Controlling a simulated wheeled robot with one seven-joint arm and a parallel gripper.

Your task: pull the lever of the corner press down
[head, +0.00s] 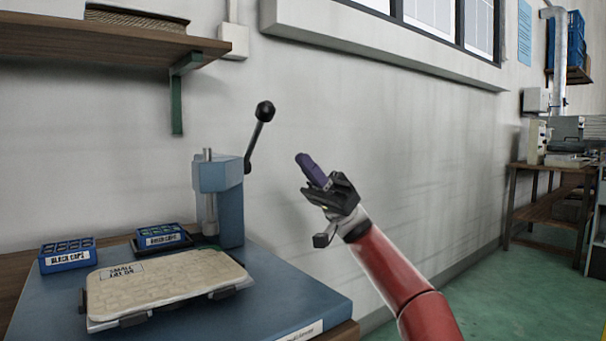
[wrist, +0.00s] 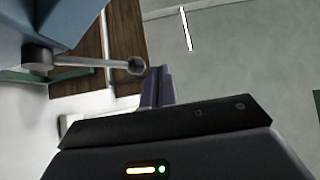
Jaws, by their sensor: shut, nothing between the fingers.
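The corner press (head: 220,190) is a blue-grey block with a column, standing at the back of the blue bench top. Its lever (head: 258,138) is a dark rod with a black ball knob, raised and leaning up to the right. In the wrist view the press body (wrist: 50,25) fills the top left and the lever (wrist: 95,62) points right, its knob near my fingers. My gripper (head: 304,163) has purple fingers, shut and empty. In the head view it is right of the lever and lower than the knob. The two look apart.
A tray labelled small lids (head: 165,285) lies in front of the press. Two blue boxes of caps, one at left (head: 68,255) and one by the press (head: 162,238), stand behind it. A wooden shelf (head: 100,40) hangs on the wall at upper left.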

